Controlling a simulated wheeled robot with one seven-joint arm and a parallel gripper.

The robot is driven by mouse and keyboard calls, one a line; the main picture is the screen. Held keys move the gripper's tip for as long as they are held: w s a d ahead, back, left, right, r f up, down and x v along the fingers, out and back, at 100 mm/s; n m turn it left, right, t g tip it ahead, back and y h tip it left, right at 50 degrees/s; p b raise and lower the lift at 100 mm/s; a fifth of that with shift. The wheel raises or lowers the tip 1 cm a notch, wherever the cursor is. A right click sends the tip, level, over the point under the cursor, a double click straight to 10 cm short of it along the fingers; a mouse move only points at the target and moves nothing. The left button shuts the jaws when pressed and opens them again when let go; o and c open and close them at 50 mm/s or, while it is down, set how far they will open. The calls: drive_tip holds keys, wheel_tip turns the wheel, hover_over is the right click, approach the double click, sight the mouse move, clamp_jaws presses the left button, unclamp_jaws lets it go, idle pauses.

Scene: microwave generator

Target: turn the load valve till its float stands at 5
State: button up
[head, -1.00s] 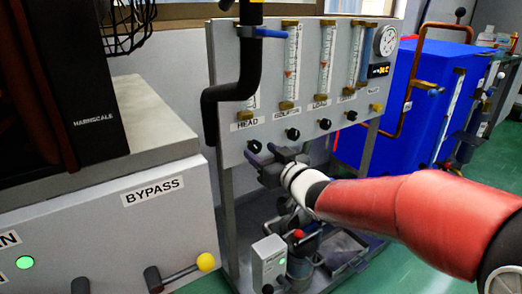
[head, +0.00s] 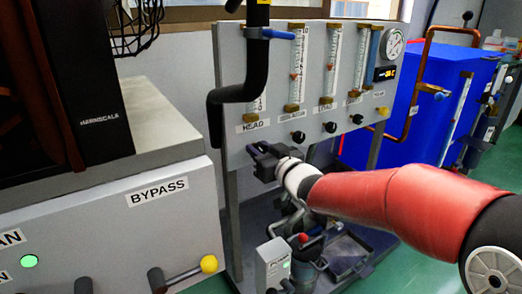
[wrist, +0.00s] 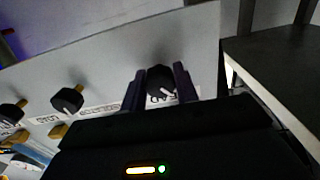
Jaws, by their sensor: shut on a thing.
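The load valve (head: 330,126) is a black knob under the LOAD label on the grey panel. Its flow tube (head: 332,60) stands above with a small reddish float around mid-tube; the scale numbers are too small to read. My gripper (head: 260,150) is at the panel's left end, under the HEAD label, away from the load valve. In the wrist view my gripper (wrist: 158,88) has its fingers on both sides of a black knob (wrist: 160,80) with a white pointer line, the end knob of the row.
Another black knob (head: 298,137) sits between my gripper and the load valve. A black pipe (head: 257,60) runs in front of the panel's left tube. The BYPASS box (head: 120,230) with a yellow-tipped lever stands left. A blue tank (head: 430,100) stands right.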

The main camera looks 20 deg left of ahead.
drive_tip(key=shift+n+b, duration=0.3)
drive_tip(key=shift+n, duration=0.1)
drive_tip(key=o, duration=1)
drive_tip(key=p+v, duration=0.1)
drive_tip(key=v, duration=0.7)
